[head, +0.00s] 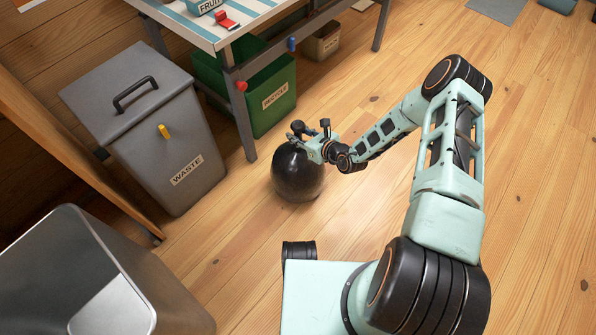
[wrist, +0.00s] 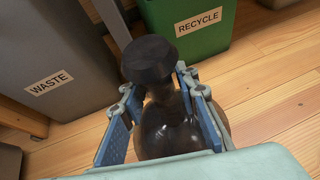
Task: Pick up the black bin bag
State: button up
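The black bin bag (head: 298,175) is a round, glossy black sack standing on the wooden floor. Its gathered neck and wider knotted top (wrist: 150,58) rise between my fingers in the wrist view. My gripper (head: 311,143) is at the top of the bag, reaching in from the right in the head view. In the wrist view my gripper (wrist: 160,88) has its two blue finger pads apart, one on each side of the neck. A gap shows beside the left pad; contact at the right pad is unclear. My palm hides the lower part of the bag.
A grey lidded WASTE bin (head: 172,150) stands left of the bag. A green RECYCLE bin (head: 262,112) is behind it, under a striped table (head: 205,32). A metal container (head: 165,290) is at the lower left. The floor (head: 540,150) to the right is clear.

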grip_shut()
jog(key=shift+w+r, duration=0.1)
jog(key=shift+r, duration=0.15)
